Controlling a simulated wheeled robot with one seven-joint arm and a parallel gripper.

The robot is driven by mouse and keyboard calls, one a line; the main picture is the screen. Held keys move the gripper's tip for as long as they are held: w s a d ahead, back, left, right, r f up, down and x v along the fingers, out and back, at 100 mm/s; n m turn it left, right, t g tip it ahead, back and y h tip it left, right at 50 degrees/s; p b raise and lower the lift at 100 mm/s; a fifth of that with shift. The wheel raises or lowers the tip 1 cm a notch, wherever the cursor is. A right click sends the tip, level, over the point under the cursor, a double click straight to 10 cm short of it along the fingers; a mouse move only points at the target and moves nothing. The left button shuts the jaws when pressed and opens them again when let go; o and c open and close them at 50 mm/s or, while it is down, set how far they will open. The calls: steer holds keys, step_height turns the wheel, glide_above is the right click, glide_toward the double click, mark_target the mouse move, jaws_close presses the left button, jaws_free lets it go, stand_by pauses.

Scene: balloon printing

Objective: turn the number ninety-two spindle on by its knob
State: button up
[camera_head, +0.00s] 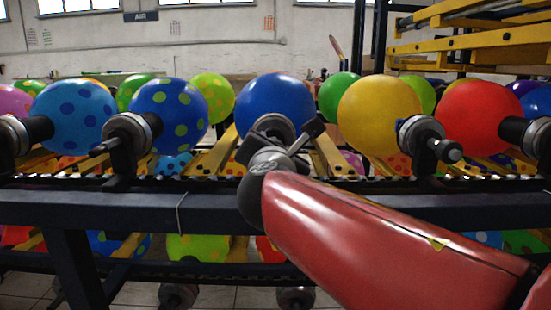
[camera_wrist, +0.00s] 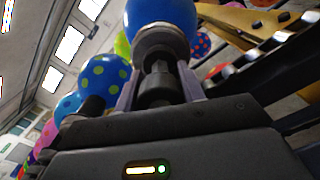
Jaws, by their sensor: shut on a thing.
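The spindle (camera_head: 274,124) in the middle of the row carries a plain blue balloon (camera_head: 274,98); no number on it is legible. In the wrist view the spindle's grey collar (camera_wrist: 160,42) sits under the blue balloon (camera_wrist: 162,12), and its dark knob (camera_wrist: 157,88) points toward my gripper (camera_wrist: 157,92). The two pale fingers stand on either side of the knob and are shut on it. In the head view my gripper (camera_head: 279,146) is in front of this spindle, and my wrist hides the knob.
A spotted blue balloon on its spindle (camera_head: 131,132) stands to the left, and a yellow balloon (camera_head: 378,112) on a spindle (camera_head: 419,134) to the right. A dark rail (camera_head: 150,208) runs across below. Yellow bars (camera_head: 470,45) hang at the upper right.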

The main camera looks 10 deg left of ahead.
steer(key=shift+m, duration=0.3)
steer(key=o, duration=1)
steer(key=v, duration=0.7)
steer(key=shift+s+d, duration=0.1)
steer(key=shift+s, duration=0.3)
